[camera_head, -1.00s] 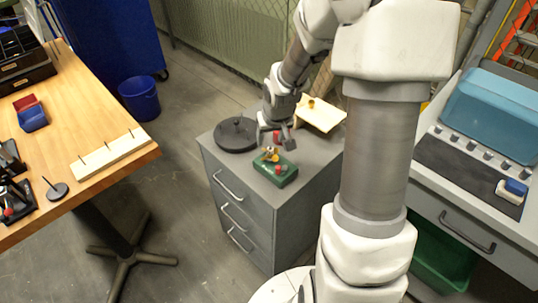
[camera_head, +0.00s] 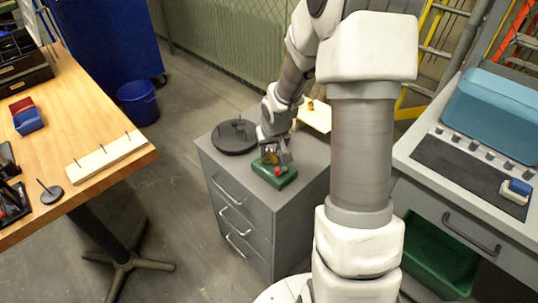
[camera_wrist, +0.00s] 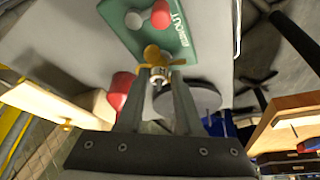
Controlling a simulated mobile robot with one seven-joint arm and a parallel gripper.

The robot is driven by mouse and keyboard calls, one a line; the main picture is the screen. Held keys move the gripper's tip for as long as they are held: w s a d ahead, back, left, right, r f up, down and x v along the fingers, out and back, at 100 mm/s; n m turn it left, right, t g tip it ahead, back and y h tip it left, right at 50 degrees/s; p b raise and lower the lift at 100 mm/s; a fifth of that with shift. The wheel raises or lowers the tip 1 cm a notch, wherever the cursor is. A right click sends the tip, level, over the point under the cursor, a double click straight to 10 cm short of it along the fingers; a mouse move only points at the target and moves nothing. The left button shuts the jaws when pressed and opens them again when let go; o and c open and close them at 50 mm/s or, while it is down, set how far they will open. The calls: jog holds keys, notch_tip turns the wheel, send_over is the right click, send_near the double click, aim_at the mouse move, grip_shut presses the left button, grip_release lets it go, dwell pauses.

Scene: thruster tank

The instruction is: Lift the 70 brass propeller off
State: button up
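The brass propeller (camera_wrist: 153,57) shows gold in the wrist view, just beyond my fingertips, with a silvery part under it between the fingers. In the head view the brass propeller (camera_head: 269,157) is partly hidden by my gripper (camera_head: 276,150), which is low over the green base (camera_head: 283,181).
The base stands on a grey drawer cabinet (camera_head: 246,185). A dark round stand with pegs (camera_head: 233,138) is behind it, left. A red object (camera_wrist: 122,88) is close beside my left finger in the wrist view. A wooden bench (camera_head: 92,100) is left, a grey workbench (camera_head: 422,192) right.

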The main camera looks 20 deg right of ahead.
jog(key=shift+s, duration=0.1)
grip_shut()
